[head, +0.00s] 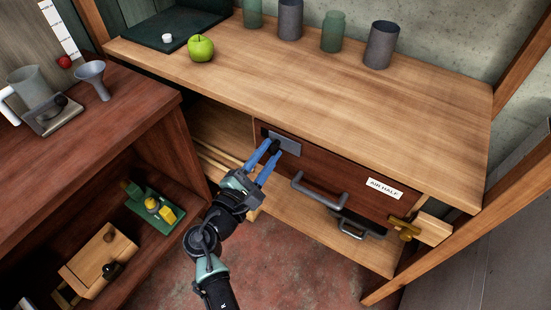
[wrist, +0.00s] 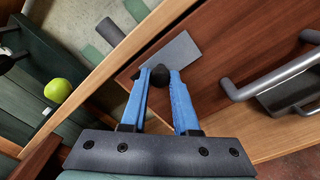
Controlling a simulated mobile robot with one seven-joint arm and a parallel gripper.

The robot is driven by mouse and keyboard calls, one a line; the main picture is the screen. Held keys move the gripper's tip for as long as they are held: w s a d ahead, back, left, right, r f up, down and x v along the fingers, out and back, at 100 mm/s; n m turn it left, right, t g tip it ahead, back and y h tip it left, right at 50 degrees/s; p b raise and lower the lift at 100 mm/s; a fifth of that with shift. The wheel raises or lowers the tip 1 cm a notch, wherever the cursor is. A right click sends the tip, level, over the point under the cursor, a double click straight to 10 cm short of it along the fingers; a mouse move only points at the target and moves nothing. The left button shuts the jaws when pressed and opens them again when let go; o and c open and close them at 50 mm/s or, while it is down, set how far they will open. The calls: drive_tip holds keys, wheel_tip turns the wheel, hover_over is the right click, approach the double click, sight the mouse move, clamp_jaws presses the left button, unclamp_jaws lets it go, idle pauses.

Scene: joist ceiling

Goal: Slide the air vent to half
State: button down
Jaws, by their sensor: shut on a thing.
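The air vent is a grey metal slide plate (head: 287,144) with a dark round knob, set at the upper left of the reddish-brown front panel (head: 335,178) under the light wooden bench. A white label (head: 384,188) on the panel reads "AIR HALF". My gripper (head: 269,150) has its blue fingers closed around the knob (wrist: 159,77), one on each side. In the wrist view the grey plate (wrist: 179,52) shows beyond the fingertips. Any opening behind the plate is hidden.
A grey bar handle (head: 319,190) sticks out from the panel right of my gripper. A wooden block with a brass piece (head: 405,229) juts out at the panel's right end. A green apple (head: 201,48) and several jars stand on the bench (head: 330,95). A dark red shelf unit (head: 150,115) stands left.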

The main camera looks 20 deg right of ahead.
drive_tip(key=c, duration=0.7)
unclamp_jaws()
drive_tip(key=shift+o, duration=0.2)
drive_tip(key=p+v, duration=0.1)
drive_tip(key=v, duration=1.2)
drive_tip(key=shift+p, duration=0.3)
